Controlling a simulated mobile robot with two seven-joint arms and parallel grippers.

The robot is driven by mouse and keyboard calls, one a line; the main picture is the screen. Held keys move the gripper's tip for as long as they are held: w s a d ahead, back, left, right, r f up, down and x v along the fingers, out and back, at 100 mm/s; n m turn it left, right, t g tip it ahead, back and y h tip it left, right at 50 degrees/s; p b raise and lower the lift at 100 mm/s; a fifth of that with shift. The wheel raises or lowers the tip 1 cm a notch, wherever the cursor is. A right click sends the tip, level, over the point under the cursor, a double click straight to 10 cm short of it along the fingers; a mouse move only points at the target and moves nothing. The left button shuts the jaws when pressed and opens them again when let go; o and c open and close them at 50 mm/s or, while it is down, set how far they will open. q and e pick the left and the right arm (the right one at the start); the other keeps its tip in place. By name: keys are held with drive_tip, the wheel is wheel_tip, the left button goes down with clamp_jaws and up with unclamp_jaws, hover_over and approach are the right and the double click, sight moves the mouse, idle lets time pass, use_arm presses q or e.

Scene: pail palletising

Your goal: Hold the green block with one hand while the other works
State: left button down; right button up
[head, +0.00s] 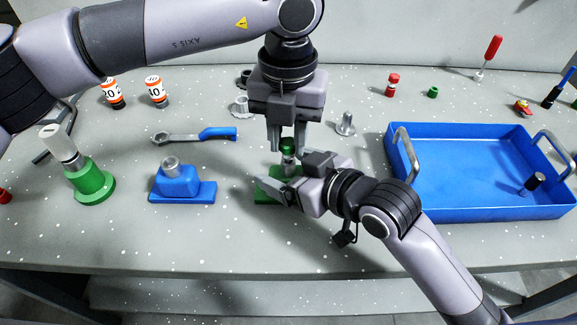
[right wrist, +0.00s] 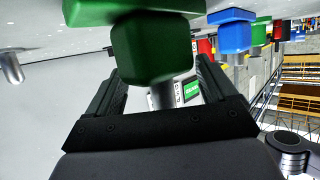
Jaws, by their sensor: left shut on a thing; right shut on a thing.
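The green block (head: 265,190) sits on the table in front of me, mostly hidden behind my right gripper (head: 287,172). The right gripper comes in from the right and is shut on the block. In the right wrist view the green block (right wrist: 155,50) lies between the fingers of that gripper (right wrist: 152,78). My left gripper (head: 288,143) points down from above and is shut on a small green-topped metal piece (head: 288,147) right over the block. Whether this piece touches the block cannot be told.
A blue block (head: 180,188) with a metal top and a green stand (head: 93,187) holding a white-topped cylinder are at left. A blue-handled wrench (head: 205,134) lies behind. A blue tray (head: 460,208) with handles holds a dark-capped piece at right. Small parts line the back.

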use_arm(q)
drive_tip(key=n, duration=0.3)
drive_tip(key=shift+n, duration=0.3)
drive_tip(key=shift+r, duration=0.35)
drive_tip(key=shift+r, duration=1.4)
drive_tip(key=shift+r, duration=0.1)
drive_tip(key=shift+r, duration=1.9)
use_arm(e)
drive_tip(key=o, duration=1.2)
